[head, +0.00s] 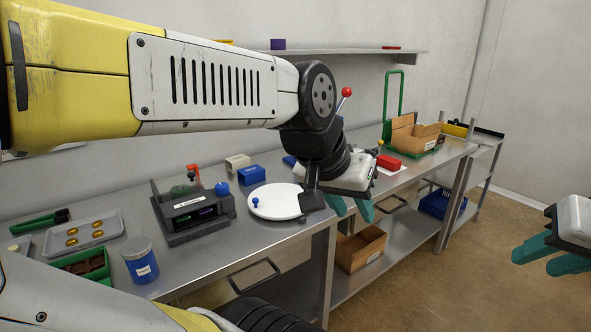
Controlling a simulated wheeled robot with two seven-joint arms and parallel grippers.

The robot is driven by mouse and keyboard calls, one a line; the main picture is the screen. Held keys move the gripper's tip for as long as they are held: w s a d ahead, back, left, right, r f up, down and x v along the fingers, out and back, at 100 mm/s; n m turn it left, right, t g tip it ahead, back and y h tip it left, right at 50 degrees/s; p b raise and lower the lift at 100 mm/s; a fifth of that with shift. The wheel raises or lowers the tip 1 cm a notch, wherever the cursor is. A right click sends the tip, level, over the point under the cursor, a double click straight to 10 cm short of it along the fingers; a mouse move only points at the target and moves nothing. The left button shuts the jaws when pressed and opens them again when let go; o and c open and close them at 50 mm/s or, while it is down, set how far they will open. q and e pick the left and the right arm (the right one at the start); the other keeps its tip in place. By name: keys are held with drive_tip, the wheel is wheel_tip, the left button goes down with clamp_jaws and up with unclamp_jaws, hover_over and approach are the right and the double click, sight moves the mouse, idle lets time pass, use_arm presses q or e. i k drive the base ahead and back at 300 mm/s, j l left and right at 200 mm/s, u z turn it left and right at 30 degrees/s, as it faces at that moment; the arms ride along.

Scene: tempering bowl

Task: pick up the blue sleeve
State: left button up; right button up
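I cannot tell for certain which blue thing is the sleeve. A blue cylinder with a grey top and a white label (141,264) stands upright on the near left of the bench. A small blue box (251,174) lies further back, behind a white round plate (273,203). Another blue piece (289,160) shows partly behind my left arm. My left gripper (354,214) has its teal fingers apart and empty, over the bench's front edge, right of the plate. My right gripper (533,263) is open and empty at the far right, over the floor, away from the bench.
The metal bench (240,250) holds a black labelled device (195,212), a grey tray with yellow pieces (85,233) and a green box (88,266). A red box (389,162) and an open carton (415,135) stand further right. My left arm hides part of the back.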

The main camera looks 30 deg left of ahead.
sight(252, 175)
drive_tip(key=i+u, duration=0.35)
drive_tip(key=i+l+u, duration=0.1)
drive_tip(key=u, duration=0.25)
drive_tip(key=i+u, duration=0.15)
drive_tip(key=u, duration=0.25)
drive_tip(key=i+u, duration=0.15)
drive_tip(key=u, duration=0.25)
drive_tip(key=i+u, duration=0.1)
drive_tip(key=u, duration=0.25)
drive_tip(key=i+l+u, duration=0.1)
drive_tip(key=u, duration=0.3)
drive_tip(key=i+l+u, duration=0.2)
drive_tip(key=u, duration=0.2)
